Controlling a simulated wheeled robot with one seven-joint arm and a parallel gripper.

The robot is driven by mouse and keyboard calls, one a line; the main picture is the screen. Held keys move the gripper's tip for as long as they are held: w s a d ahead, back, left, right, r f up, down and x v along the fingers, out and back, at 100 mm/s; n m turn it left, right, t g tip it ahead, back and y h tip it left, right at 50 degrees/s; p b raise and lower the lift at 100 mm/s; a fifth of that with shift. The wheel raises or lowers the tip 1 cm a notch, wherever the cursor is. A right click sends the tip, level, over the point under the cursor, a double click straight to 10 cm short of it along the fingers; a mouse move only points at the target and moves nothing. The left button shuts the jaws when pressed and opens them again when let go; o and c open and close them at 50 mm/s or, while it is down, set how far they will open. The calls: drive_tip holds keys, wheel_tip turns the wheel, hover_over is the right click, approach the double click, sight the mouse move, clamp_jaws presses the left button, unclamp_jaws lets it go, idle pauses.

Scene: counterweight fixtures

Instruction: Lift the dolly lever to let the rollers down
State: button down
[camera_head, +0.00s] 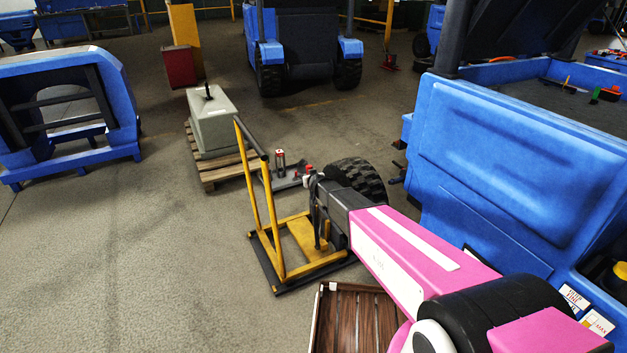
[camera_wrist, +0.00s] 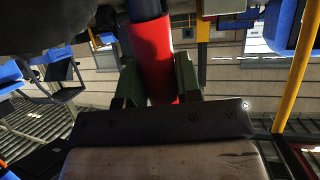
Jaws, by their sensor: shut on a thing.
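The dolly (camera_head: 308,238) is a yellow and black frame with a tall push handle (camera_head: 256,190), standing on the floor ahead of my arm. In the wrist view, my gripper (camera_wrist: 158,90) has its two dark green fingers shut on either side of a red cylindrical grip (camera_wrist: 152,55). The grip continues into a dark bar at the top and looks like the dolly lever's handle. The rollers cannot be made out.
A grey block (camera_head: 211,120) sits on a wooden pallet (camera_head: 215,172) behind the dolly. A black tyre (camera_head: 357,180) is close behind my wrist. A slatted wooden crate (camera_head: 350,320) lies in front. A large blue vehicle (camera_head: 510,165) bounds the right.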

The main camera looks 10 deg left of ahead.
drive_tip(key=shift+s+d, duration=0.2)
drive_tip(key=shift+s, duration=0.2)
drive_tip(key=c, duration=0.8)
unclamp_jaws()
drive_tip(key=shift+r, duration=0.1)
drive_tip(key=v, duration=1)
drive_tip(key=shift+s+d+r, duration=0.15)
drive_tip(key=shift+s, duration=0.2)
drive_tip(key=s+d+r+m+g+h, duration=0.1)
drive_tip(key=s+d+g, duration=0.5)
drive_tip(key=s+d, duration=0.7)
drive_tip(key=s+d+r+m+g+h, duration=0.2)
drive_tip(key=s+d+g, duration=0.4)
drive_tip(key=s+d, duration=0.7)
drive_tip(key=d+m+h, duration=0.1)
drive_tip(key=d, duration=0.3)
drive_tip(key=shift+s+d+m+h, duration=0.4)
